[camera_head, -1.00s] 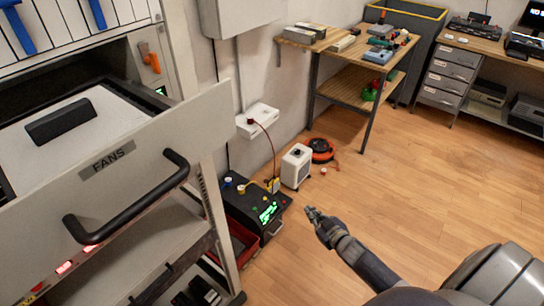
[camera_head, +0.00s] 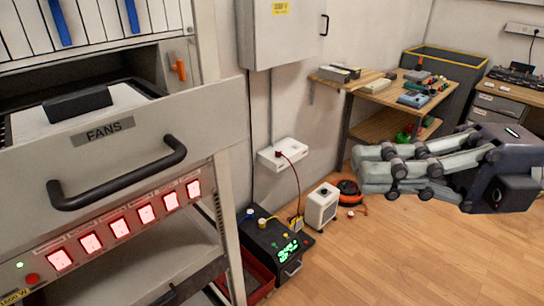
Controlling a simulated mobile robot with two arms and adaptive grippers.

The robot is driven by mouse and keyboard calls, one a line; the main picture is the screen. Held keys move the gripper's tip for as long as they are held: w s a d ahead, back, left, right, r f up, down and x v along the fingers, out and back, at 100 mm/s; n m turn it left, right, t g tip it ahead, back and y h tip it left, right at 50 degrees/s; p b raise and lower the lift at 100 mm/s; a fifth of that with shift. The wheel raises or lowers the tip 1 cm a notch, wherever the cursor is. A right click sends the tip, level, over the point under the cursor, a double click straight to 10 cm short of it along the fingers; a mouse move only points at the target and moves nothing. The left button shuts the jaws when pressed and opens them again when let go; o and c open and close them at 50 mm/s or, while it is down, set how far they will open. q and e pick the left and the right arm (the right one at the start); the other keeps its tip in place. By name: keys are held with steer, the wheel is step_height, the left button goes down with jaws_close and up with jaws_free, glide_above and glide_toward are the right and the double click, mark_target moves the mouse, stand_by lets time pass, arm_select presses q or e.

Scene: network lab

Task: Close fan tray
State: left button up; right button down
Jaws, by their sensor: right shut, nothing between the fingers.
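The fan tray (camera_head: 30,176) is a grey drawer with a "FANS" label on its front, at the left of the head view. It stands pulled out of the rack, with its inside and a black block (camera_head: 78,103) on top showing. Its black bar handle (camera_head: 118,180) runs across the front. My right gripper (camera_head: 368,170) is at the right, fingers pointing left toward the tray, shut and empty. It is well apart from the handle. My left gripper is not in view.
Below the tray is a panel with several lit red switches (camera_head: 146,214). An orange latch (camera_head: 178,70) is on the rack's right side. A black device (camera_head: 270,240) and a white box (camera_head: 321,207) stand on the floor. Wooden floor (camera_head: 400,260) is clear at lower right.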

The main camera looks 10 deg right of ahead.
steer(key=a, duration=0.1)
steer(key=p, duration=0.7)
glide_toward(203, 150)
steer(key=s+a, duration=0.2)
steer(key=s, duration=0.1)
steer(key=shift+w+a+p, duration=0.35)
steer(key=shift+w+a, duration=0.3)
steer(key=shift+w, duration=0.2)
steer(key=shift+w+a+p, duration=0.3)
steer(key=shift+w+a, duration=0.35)
steer(key=shift+w, duration=0.25)
steer(key=shift+w, duration=0.1)
